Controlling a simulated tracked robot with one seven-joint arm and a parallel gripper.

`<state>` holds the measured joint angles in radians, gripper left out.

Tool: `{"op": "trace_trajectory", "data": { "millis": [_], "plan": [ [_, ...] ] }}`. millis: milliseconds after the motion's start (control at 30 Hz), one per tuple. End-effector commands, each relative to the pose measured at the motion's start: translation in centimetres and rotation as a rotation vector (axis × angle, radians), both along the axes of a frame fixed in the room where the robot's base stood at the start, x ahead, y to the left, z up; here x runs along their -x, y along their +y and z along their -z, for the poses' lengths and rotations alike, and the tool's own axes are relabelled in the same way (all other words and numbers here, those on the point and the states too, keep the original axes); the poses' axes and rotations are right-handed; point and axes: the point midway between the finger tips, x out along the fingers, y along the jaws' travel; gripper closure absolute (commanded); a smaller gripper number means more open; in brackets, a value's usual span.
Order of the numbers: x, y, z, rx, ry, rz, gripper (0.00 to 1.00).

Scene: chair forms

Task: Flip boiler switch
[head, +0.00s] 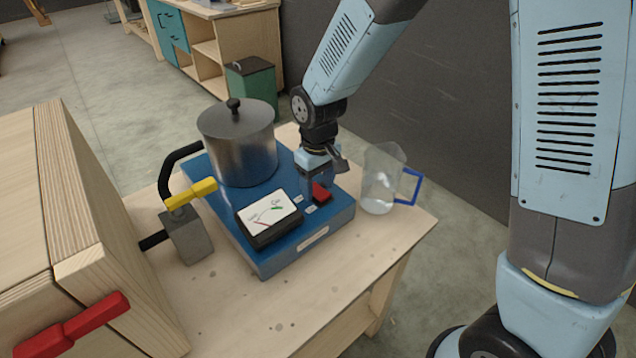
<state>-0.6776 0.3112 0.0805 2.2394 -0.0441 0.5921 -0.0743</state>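The boiler has a blue base (335,222) and stands on a light wooden table. A lidded metal pot (238,145) sits on its back left part. My gripper (320,178) points down just behind and above the switch. Its fingertips are small and partly hidden, so I cannot tell whether they touch the switch or how far apart they are.
A gauge (269,216) is on the base's front. A yellow-handled valve (190,194) with black pipe stands left. A clear jug (381,180) with a blue handle stands close right of the base. A wooden box with a red handle (72,325) is front left. The table's front is clear.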

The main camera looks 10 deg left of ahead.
Motion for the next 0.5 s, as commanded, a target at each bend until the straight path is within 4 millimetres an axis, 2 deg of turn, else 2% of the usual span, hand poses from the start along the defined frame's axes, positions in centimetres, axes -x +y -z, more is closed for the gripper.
{"op": "trace_trajectory", "data": {
  "millis": [67, 500],
  "plan": [
    [0.0, 0.0, -0.01, 0.0, 0.0, 0.0, 0.49],
    [-0.01, -0.01, -0.03, 0.0, 0.0, 0.0, 0.91]
  ]
}}
